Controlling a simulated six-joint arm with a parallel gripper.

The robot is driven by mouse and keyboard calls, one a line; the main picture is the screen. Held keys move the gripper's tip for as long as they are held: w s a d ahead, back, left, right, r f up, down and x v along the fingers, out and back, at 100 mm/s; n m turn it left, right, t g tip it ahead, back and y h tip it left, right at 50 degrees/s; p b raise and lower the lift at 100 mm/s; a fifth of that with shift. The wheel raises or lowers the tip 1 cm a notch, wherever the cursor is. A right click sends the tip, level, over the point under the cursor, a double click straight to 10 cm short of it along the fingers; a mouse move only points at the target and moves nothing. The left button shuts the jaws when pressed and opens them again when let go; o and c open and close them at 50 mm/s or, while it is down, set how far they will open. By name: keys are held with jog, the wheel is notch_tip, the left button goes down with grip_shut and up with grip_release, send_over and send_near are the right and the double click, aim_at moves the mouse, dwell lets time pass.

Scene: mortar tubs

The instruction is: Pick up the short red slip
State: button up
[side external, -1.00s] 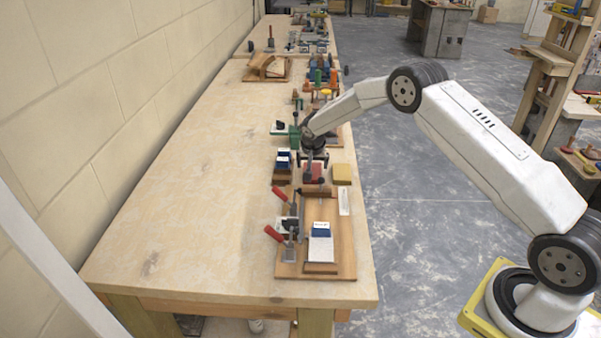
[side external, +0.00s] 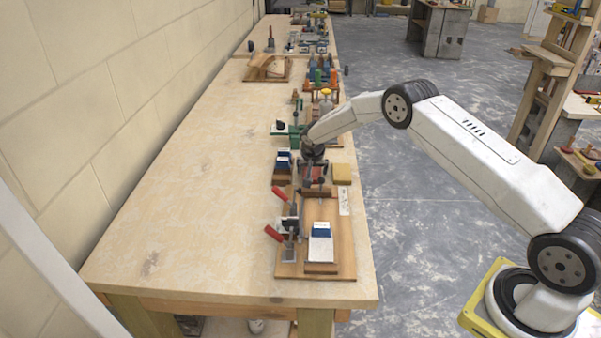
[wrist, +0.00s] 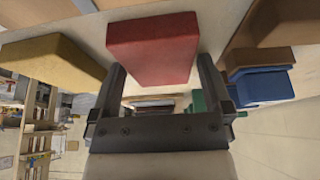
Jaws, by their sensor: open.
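The short red slip (wrist: 153,48) is a red block, seen in the upper middle of the wrist view. My gripper (wrist: 160,72) is open, with one dark finger at each side of the block's near end. I cannot tell whether either finger touches it. In the side view my gripper (side external: 313,166) is low over the bench at the red slip (side external: 314,175), which it partly hides.
A yellow block (wrist: 52,62) is left of the red one in the wrist view; a blue block (wrist: 263,86) is on the right. In the side view, a wooden board (side external: 345,258) with red-handled clamps (side external: 273,233) lies nearer the camera. The bench's left side (side external: 180,210) is clear.

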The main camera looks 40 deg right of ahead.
jog(key=shift+f, duration=0.2)
jog(key=shift+c, duration=0.2)
jog(key=c, duration=1.2)
jog(key=shift+o, duration=0.2)
jog(key=shift+r, duration=1.85)
jog(key=s+a+r, duration=0.2)
jog(key=s+r, duration=0.7)
jog(key=s, duration=0.4)
jog(key=shift+s+a+r, duration=0.35)
jog(key=shift+a, duration=0.05)
